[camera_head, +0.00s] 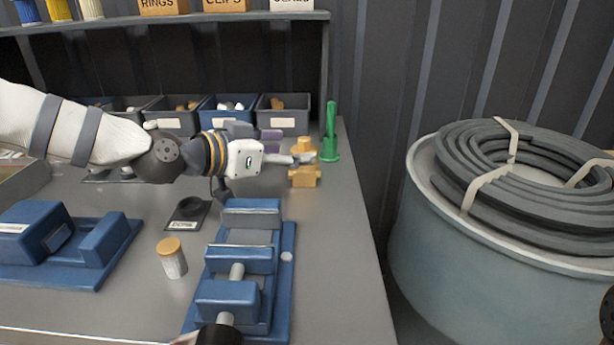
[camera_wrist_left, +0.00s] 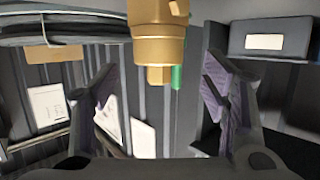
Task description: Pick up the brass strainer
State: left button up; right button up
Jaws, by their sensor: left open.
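The brass strainer (camera_head: 304,178) is a brass-yellow piece near the right back edge of the grey bench in the head view. In the left wrist view the brass piece (camera_wrist_left: 159,45) shows large at the top centre, between the two fingers, its upper part cut off by the frame. My left gripper (camera_head: 302,158) reaches in from the left, its fingertips at the strainer and overlapping its upper part. In the left wrist view my left gripper (camera_wrist_left: 160,88) has its fingers spread wide, with a gap visible on both sides of the brass. My right gripper does not show.
A green stand (camera_head: 330,145) is close behind and right of the strainer. Bins (camera_head: 283,115) line the back. A blue vise (camera_head: 245,265), a jar with a tan lid (camera_head: 172,258) and a dark labelled holder (camera_head: 187,215) occupy the bench. A hose drum (camera_head: 490,250) stands right.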

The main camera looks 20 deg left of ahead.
aim_at(305, 138)
pick_arm(q)
jog(key=x, duration=0.4)
jog(key=shift+d+f+b, duration=0.2)
jog(key=shift+f+b, duration=0.1)
jog(key=shift+b, duration=0.1)
jog(key=shift+w+r, duration=0.1)
jog(key=shift+w, duration=0.05)
jog(key=shift+r, duration=0.15)
jog(key=shift+c, duration=1.1)
grip_shut()
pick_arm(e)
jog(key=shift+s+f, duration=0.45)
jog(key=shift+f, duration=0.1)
pick_arm(q)
jog(key=shift+r, duration=0.1)
notch_tip(305, 138, up, 4)
jog(key=shift+f+p, duration=0.2)
jog(key=shift+p, duration=0.15)
jog(key=s+d+r+p, duration=0.3)
jog(key=s+r, duration=0.6)
jog(key=s, duration=0.4)
jog(key=shift+s+d+p, duration=0.3)
jog(key=shift+s+d, duration=0.05)
jog(key=shift+d, duration=0.1)
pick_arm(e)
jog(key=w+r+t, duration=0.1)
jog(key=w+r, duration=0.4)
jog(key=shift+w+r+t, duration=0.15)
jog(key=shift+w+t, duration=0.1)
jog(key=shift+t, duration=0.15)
